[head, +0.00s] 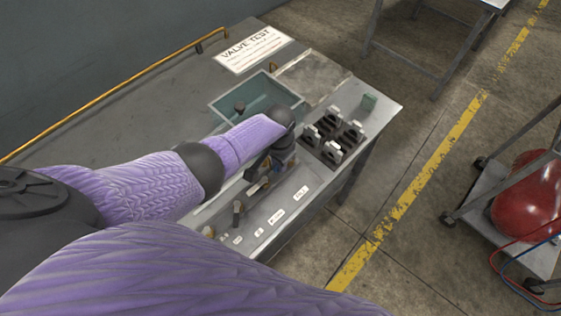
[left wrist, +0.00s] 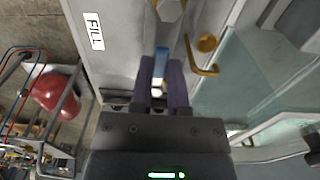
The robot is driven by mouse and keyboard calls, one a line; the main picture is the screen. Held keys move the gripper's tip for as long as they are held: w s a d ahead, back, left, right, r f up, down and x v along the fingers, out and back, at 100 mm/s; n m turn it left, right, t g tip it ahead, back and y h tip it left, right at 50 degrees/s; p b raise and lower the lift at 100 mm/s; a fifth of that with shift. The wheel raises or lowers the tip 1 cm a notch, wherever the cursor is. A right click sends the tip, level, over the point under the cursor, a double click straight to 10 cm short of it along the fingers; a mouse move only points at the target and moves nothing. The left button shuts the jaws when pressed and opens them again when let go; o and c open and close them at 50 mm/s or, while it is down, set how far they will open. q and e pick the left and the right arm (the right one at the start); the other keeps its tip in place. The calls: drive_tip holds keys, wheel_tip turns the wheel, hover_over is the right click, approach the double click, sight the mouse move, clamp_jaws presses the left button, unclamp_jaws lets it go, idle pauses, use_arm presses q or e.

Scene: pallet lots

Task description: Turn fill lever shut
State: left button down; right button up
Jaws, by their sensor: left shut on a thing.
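The fill lever (left wrist: 161,62) shows as a blue handle in the left wrist view, between the two fingers of my left gripper (left wrist: 161,84). The gripper is shut on it. A white FILL label (left wrist: 95,31) is on the grey panel beside it. In the head view my left gripper (head: 262,162) reaches down to the valve row at the bench front, and the hand and forearm hide most of the lever. The FILL label (head: 300,193) lies to its right. My right gripper is out of view.
A teal water tank (head: 225,103) sits behind the valves on the grey bench. A VALVE TEST sign (head: 254,48) lies behind. A red cylinder (head: 528,196) rests on a cart.

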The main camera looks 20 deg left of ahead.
use_arm(q)
drive_tip(key=shift+w, duration=0.1)
idle(0.4)
drive_tip(key=c, duration=0.9)
unclamp_jaws()
drive_tip(key=shift+o, duration=1.4)
